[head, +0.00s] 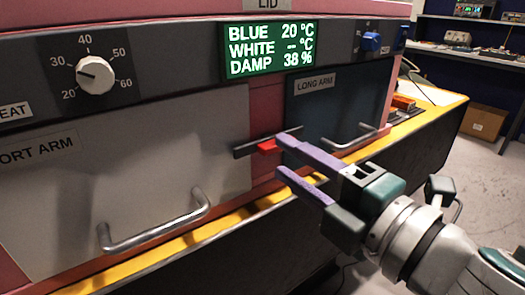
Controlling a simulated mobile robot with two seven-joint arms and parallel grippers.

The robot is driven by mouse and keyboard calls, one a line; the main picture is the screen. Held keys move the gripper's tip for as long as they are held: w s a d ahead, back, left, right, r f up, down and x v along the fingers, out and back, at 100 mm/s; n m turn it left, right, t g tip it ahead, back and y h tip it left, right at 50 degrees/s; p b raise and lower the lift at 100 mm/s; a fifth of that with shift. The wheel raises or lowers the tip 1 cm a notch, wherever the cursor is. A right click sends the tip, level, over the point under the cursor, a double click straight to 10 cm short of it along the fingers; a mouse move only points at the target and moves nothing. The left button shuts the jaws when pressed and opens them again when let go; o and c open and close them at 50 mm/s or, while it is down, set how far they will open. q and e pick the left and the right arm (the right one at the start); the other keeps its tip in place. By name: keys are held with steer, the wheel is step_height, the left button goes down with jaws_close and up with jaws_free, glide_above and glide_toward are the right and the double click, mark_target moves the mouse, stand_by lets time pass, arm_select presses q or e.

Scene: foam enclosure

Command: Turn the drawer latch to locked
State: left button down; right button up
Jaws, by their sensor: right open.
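The drawer latch is a dark horizontal bar (250,147) with a red tab (267,146), between the two drawer fronts. The "SHORT ARM" side drawer (120,160) is pale grey, with its label partly cut off. The "LONG ARM" drawer (345,105) is dark. My right gripper (279,156) is open, with purple fingers. Its upper fingertip is at the red tab and overlaps the bar's right end; I cannot tell if they touch. The lower fingertip is below the tab. My left gripper is not in view.
Metal handles stick out from the left drawer (155,228) and the right drawer (352,137). A yellow ledge (225,222) runs under the drawers. A dial (96,75), a green display (268,50) and a blue switch (371,42) sit above. Open floor lies right.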

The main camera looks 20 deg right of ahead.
steer(key=v, duration=0.7)
steer(key=shift+s+b, duration=0.25)
steer(key=shift+b, duration=0.2)
steer(key=shift+d, duration=0.1)
